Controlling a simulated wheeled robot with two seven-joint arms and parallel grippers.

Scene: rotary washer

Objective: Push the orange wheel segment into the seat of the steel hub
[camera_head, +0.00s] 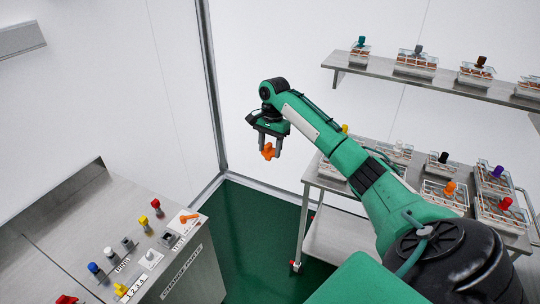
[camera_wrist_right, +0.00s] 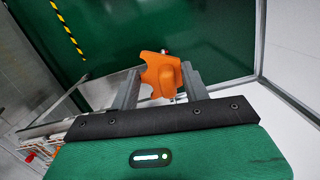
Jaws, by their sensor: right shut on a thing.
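My right gripper (camera_head: 267,146) is shut on the orange wheel segment (camera_head: 269,152), held in the air in front of the white wall, left of the trolley. In the right wrist view the orange segment (camera_wrist_right: 160,72) sits between the two grey fingers of the right gripper (camera_wrist_right: 160,80), with the green floor behind it. The steel hub cannot be made out in either view. My left gripper is not in view.
A steel console (camera_head: 160,262) with coloured knobs and an orange handle (camera_head: 188,217) stands at lower left. A trolley (camera_head: 340,185) and a wall shelf (camera_head: 385,70) hold several racks with coloured-topped items at right. Green floor (camera_head: 250,230) lies open between console and trolley.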

